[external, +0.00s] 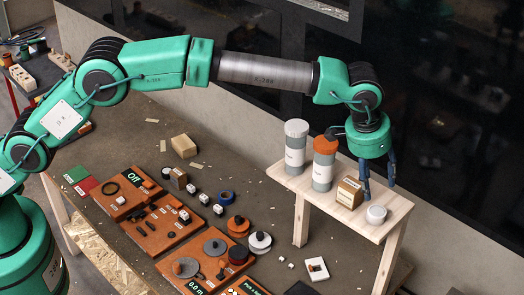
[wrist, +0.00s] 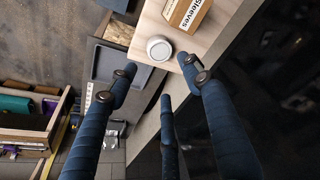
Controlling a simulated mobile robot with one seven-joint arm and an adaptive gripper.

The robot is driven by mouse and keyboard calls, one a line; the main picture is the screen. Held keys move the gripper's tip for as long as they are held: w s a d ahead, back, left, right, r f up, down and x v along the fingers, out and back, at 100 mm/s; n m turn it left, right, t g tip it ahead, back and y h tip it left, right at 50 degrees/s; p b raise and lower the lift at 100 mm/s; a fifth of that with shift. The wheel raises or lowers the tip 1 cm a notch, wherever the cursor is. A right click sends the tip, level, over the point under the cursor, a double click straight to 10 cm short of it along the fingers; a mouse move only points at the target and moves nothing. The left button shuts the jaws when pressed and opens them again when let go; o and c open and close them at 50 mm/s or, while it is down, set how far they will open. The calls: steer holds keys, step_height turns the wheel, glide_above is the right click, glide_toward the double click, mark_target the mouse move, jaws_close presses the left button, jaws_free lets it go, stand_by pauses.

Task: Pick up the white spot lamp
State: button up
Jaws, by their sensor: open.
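The white spot lamp (external: 376,214) is a small round white puck near the front right end of a raised wooden shelf (external: 398,211). In the wrist view the lamp (wrist: 159,47) sits on the shelf's pale wood close to its edge, with a grey round face. My gripper (external: 379,190) is open and empty, fingers pointing down, above and slightly behind the lamp. In the wrist view the spread fingers of my gripper (wrist: 157,70) lie either side of the lamp's line, and the lamp is not between them. Nothing hides the lamp.
A small box labelled "Sleeves" (wrist: 187,11) stands close beside the lamp; the same box (external: 349,192) shows in the external view. Two cylinders, one grey-white (external: 295,148) and one orange-topped (external: 324,163), stand farther left. A dark glossy panel (external: 455,120) rises behind the shelf.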

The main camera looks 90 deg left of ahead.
glide_above(377, 211)
steer(key=s, duration=0.1)
steer(key=f, duration=0.6)
steer(key=shift+s+d+p, duration=0.1)
steer(key=shift+d+p, duration=0.25)
steer(key=shift+p, duration=0.05)
steer(key=shift+f, duration=0.1)
steer(key=shift+a+f+p, duration=0.2)
steer(key=shift+f+p, duration=0.4)
steer(key=shift+f, duration=0.85)
steer(key=shift+x, duration=1.15)
steer(key=c, duration=0.9)
